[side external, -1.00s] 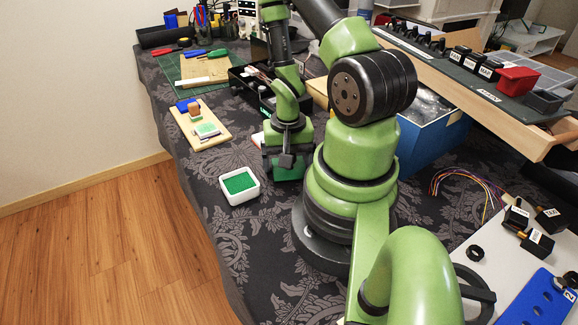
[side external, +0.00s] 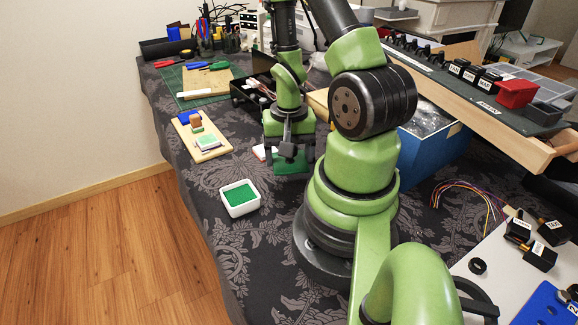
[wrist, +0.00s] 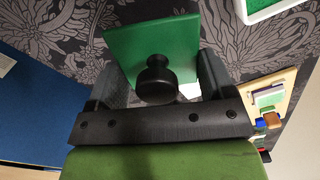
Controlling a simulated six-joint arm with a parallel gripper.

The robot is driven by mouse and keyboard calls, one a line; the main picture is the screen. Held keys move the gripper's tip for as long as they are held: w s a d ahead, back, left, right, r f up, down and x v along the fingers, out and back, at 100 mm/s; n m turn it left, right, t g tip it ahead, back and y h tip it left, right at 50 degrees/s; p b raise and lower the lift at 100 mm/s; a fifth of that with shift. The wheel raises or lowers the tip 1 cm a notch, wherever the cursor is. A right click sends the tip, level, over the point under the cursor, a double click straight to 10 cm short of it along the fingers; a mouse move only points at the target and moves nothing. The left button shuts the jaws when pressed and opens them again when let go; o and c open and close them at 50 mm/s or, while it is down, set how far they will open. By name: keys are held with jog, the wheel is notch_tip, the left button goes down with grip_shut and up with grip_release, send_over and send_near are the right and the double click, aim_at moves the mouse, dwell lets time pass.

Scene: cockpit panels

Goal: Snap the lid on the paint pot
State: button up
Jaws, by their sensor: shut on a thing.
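The paint pot (side external: 240,197) is a white square tub with green inside, standing open on the dark patterned cloth. A corner of the pot shows at the top right of the wrist view (wrist: 262,14). The lid (wrist: 180,48) is a green square plate with a round black knob. My gripper (wrist: 163,82) is shut on the lid, with a finger at either side and the knob between them. In the side view my gripper (side external: 289,150) holds the green lid (side external: 291,167) low over the cloth, behind and right of the pot. The gap beneath is hard to judge.
A wooden board (side external: 203,146) with small coloured blocks lies behind and left of the pot. A blue box (side external: 430,145) stands to the right. The cloth around the pot is clear.

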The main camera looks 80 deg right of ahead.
notch_tip(320, 180, up, 4)
jog(key=shift+r, duration=0.2)
jog(key=shift+w+r+n, duration=0.1)
jog(key=shift+r+n, duration=0.05)
jog(key=shift+n, duration=0.15)
jog(key=shift+w+a+r+n, duration=0.1)
jog(key=shift+w+a+n, duration=0.2)
jog(key=shift+n, duration=0.3)
jog(key=w+a+n, duration=0.3)
jog(key=w+n, duration=0.1)
jog(key=n, duration=1.5)
send_near(235, 198)
jog(key=shift+s+d, duration=0.35)
jog(key=shift+d, duration=0.15)
jog(key=shift+w+a+n, duration=0.25)
jog(key=shift+a+n, duration=0.25)
jog(key=shift+n, duration=0.2)
jog(key=shift+f, duration=3)
jog(key=shift+f, duration=0.5)
